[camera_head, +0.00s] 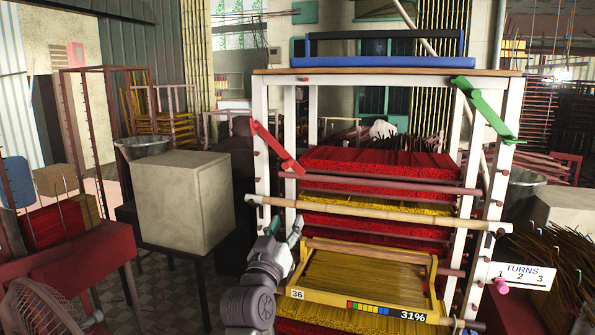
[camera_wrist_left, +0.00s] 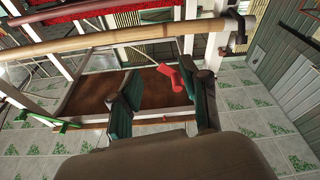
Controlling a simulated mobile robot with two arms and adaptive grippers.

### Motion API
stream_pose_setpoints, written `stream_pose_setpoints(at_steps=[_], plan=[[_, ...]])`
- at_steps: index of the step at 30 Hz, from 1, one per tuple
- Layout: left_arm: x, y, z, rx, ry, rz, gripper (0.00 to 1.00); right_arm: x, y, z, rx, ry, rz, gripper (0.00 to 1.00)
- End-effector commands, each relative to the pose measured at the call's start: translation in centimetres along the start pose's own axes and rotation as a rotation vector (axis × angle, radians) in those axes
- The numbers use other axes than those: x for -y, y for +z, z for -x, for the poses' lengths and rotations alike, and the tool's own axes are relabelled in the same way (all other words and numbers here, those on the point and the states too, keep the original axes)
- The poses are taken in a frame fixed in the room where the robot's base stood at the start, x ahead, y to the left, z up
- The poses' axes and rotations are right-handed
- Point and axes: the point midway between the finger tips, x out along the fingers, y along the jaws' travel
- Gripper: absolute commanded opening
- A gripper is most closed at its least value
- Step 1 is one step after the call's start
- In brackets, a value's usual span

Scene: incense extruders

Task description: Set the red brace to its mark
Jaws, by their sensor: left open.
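The red brace (camera_head: 277,148) is a flat red bar with a hooked lower end. It sits tilted on the left front post of the white rack (camera_head: 291,112), its upper end to the left and its lower end to the right. My left gripper (camera_head: 288,245) is open, below the brace and left of the yellow tray. In the left wrist view a red piece (camera_wrist_left: 177,80), which looks like the brace, shows between the open, empty fingers (camera_wrist_left: 165,100). I cannot make out a mark for the brace. My right gripper is not seen.
A green brace (camera_head: 487,112) is on the right post. A bamboo pole (camera_head: 380,215) crosses the rack's front above the yellow tray (camera_head: 318,300). Red and yellow incense bundles fill the shelves. A pale block (camera_head: 187,200) stands left; a TURNS sign (camera_head: 525,275) is right.

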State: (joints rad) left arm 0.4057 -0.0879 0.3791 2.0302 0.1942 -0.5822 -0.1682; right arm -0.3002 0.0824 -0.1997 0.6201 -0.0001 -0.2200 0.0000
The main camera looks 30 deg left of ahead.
Motion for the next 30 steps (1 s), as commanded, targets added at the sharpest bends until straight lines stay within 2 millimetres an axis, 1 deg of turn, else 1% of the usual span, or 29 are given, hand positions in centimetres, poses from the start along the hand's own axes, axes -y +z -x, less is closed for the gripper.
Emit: stream_pose_setpoints(at_steps=[1, 3, 6, 8, 11, 14, 21, 24, 27, 30], plan=[[0.4, -2.8, 0.5, -0.056, -0.01, 0.009, 0.46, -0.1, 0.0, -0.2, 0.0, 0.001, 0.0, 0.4], [0.9, -5.3, 1.1, -0.104, -0.019, 0.017, 0.46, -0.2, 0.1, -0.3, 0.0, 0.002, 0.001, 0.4], [1.1, -7.0, 1.4, -0.135, -0.025, 0.02, 0.46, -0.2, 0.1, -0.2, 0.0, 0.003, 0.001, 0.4], [1.1, -7.3, 1.1, -0.139, -0.026, 0.02, 0.46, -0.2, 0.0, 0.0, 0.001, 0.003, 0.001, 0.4], [1.2, -7.5, -0.1, -0.138, -0.026, 0.019, 0.46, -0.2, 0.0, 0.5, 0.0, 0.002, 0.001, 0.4], [1.2, -7.9, -2.0, -0.137, -0.026, 0.02, 0.46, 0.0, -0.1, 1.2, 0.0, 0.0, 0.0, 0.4], [1.3, -8.6, -7.3, -0.136, -0.026, 0.019, 0.46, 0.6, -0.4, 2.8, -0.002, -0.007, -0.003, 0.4], [1.4, -8.8, -9.1, -0.137, -0.026, 0.02, 0.46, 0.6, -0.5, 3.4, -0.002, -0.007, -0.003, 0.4], [1.4, -8.9, -10.5, -0.136, -0.026, 0.018, 0.46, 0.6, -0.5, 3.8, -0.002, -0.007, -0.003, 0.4], [1.4, -8.9, -11.4, -0.136, -0.025, 0.019, 0.46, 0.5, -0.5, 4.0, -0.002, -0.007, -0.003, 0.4]])
